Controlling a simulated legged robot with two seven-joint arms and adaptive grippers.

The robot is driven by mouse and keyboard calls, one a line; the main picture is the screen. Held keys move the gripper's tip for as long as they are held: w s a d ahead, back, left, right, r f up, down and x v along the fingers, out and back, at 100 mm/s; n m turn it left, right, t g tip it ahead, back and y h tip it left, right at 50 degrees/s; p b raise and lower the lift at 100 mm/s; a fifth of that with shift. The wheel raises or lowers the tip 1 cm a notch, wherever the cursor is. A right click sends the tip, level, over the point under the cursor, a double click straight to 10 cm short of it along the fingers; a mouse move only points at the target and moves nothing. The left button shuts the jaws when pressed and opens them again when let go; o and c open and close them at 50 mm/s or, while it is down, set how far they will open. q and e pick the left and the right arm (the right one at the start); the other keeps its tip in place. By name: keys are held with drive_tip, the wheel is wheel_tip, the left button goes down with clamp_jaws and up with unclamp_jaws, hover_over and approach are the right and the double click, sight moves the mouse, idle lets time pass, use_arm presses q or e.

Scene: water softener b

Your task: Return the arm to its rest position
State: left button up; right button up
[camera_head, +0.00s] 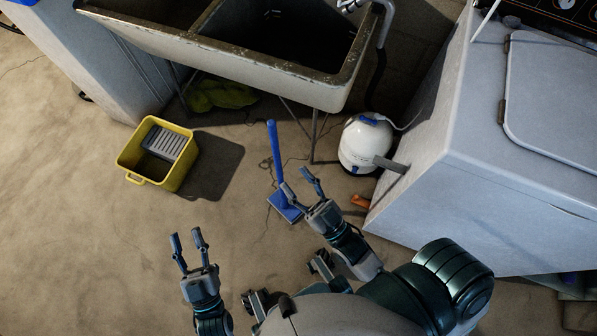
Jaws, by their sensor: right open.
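My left gripper (189,251) points up the picture over bare floor, below the yellow bucket. Its two fingers are apart with nothing between them. My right gripper (301,187) is held near the blue long-handled tool, and its fingers are spread with no object held. The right arm comes up from the lower right with its elbow bent. The white water softener (362,145) with a blue top stands on the floor to the right of the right gripper, apart from it. A grey bar crosses the softener's lower right side.
A yellow bucket (128,157) with a grey wringer stands at left. A blue tool (275,152) stands upright near the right gripper. A sink (335,88) on thin legs is at the top. A white machine (470,180) fills the right. Floor at lower left is clear.

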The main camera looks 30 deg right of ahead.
idle(0.6)
